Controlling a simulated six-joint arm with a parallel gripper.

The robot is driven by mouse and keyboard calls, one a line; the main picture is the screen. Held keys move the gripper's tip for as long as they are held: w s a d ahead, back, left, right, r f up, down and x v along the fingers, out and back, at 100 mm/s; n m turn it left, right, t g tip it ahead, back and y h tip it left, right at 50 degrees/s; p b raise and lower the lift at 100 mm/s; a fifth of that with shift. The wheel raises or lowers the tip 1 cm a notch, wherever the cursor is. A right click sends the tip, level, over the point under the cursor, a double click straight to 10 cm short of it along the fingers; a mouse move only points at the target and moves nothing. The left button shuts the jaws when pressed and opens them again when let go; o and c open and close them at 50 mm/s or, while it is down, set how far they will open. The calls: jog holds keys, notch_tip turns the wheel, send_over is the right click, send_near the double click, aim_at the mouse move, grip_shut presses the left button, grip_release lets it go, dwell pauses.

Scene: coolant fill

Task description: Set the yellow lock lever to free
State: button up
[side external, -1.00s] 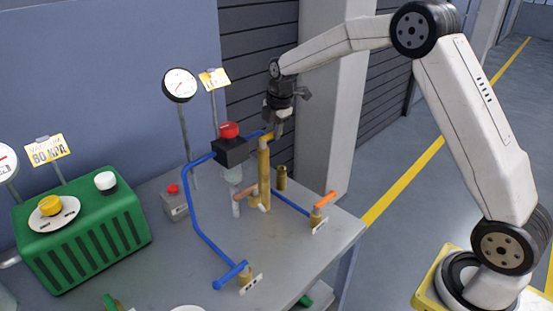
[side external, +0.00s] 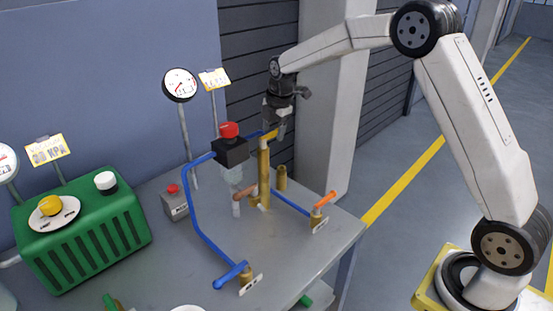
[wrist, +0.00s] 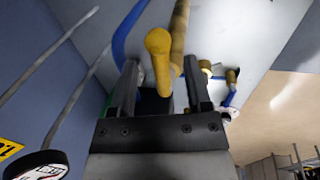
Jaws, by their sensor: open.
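The yellow lock lever (side external: 271,135) is at the top of the upright brass post (side external: 264,175) on the bench. In the wrist view the yellow lever (wrist: 158,50) has a rounded end and lies between my two fingers, with visible gaps on both sides. My gripper (side external: 277,130) points down over the post top, and its fingers partly hide the lever in the side view. In the wrist view my gripper (wrist: 161,72) is open. The lever's markings cannot be read.
A black box with a red knob (side external: 230,131) and blue pipe (side external: 186,200) stand left of the post. An orange-handled valve (side external: 324,200) is at the right. A green unit (side external: 85,235) and a gauge (side external: 180,84) are farther left.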

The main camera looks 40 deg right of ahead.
notch_tip(320, 180, up, 8)
jog(key=s, duration=0.1)
jog(key=shift+s+f, duration=0.2)
jog(key=shift+f, duration=0.05)
dwell(0.4)
jog(key=s+a+f+m, duration=0.2)
jog(key=s+f+m, duration=0.2)
jog(key=s+m, duration=0.2)
jog(key=s+a+f+m, duration=0.3)
jog(key=s+m, duration=0.3)
jog(key=s, duration=0.5)
jog(key=s+a+f+m, duration=0.2)
jog(key=s+f+m, duration=0.4)
jog(key=s, duration=0.3)
jog(key=shift+a, duration=0.15)
